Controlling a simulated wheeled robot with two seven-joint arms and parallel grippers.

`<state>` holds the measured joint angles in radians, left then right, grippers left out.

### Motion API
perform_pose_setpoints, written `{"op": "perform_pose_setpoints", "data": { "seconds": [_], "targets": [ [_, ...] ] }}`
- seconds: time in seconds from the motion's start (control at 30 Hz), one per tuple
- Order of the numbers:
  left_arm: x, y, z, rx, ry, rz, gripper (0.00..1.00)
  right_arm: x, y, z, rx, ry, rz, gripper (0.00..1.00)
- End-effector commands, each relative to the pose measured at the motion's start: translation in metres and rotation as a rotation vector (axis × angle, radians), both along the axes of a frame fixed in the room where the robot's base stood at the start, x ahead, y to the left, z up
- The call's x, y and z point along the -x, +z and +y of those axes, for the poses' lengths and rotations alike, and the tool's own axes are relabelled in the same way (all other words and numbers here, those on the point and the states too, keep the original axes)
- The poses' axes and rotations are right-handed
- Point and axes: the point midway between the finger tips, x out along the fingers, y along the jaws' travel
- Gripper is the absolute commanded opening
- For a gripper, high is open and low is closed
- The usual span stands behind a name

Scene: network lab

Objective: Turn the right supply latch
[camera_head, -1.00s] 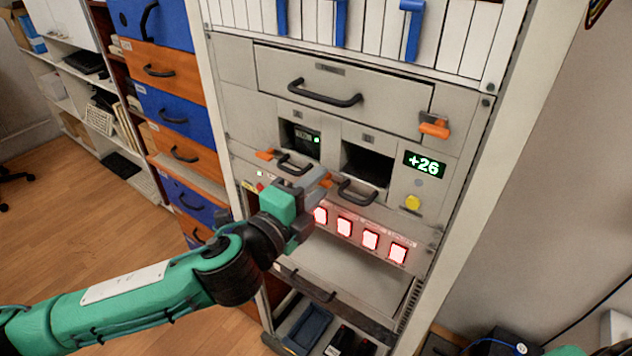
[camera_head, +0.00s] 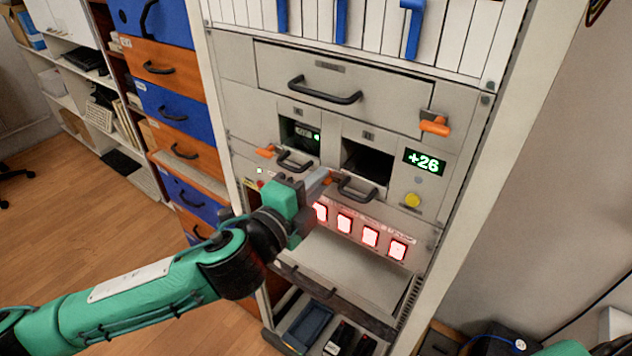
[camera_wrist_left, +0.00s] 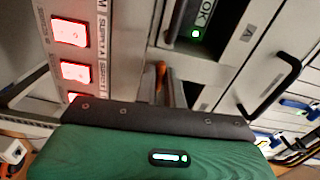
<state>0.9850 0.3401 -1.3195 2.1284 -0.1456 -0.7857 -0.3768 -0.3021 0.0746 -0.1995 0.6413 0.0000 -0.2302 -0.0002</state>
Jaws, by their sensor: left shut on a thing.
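The right supply latch (camera_head: 329,178) is a small orange handle beside the right bay's black handle in the rack. Most of it is hidden by my left gripper. My left gripper (camera_head: 317,183) is at this latch with its fingers shut on it. In the left wrist view a bit of the orange latch (camera_wrist_left: 161,72) shows between the grey fingers (camera_wrist_left: 168,88). The left supply latch (camera_head: 265,153), also orange, sits by the left bay and lies roughly level. My right gripper is not in view.
Black bay handles (camera_head: 357,189) stick out close to my fingers. A row of red-lit buttons (camera_head: 344,222) runs just below right. A display (camera_head: 424,162) reads +26, above a yellow button (camera_head: 412,200). Another orange latch (camera_head: 434,125) is beside the upper drawer. A pulled-out shelf (camera_head: 350,265) lies underneath.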

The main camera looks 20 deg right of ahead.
Motion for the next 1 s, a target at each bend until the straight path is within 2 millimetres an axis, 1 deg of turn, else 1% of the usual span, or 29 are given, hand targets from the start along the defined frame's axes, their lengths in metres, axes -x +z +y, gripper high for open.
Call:
{"op": "perform_pose_setpoints", "data": {
  "seconds": [0.23, 0.57, 1.0],
  "targets": [
    [0.001, -0.001, 0.000, 0.104, 0.001, 0.138, 0.00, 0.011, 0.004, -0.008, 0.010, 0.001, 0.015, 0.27],
    [0.001, 0.001, -0.001, 0.294, 0.001, 0.383, 0.00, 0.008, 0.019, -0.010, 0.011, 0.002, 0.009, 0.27],
    [0.001, 0.002, 0.000, 0.552, 0.002, 0.712, 0.00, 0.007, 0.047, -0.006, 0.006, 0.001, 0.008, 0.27]
  ]
}}
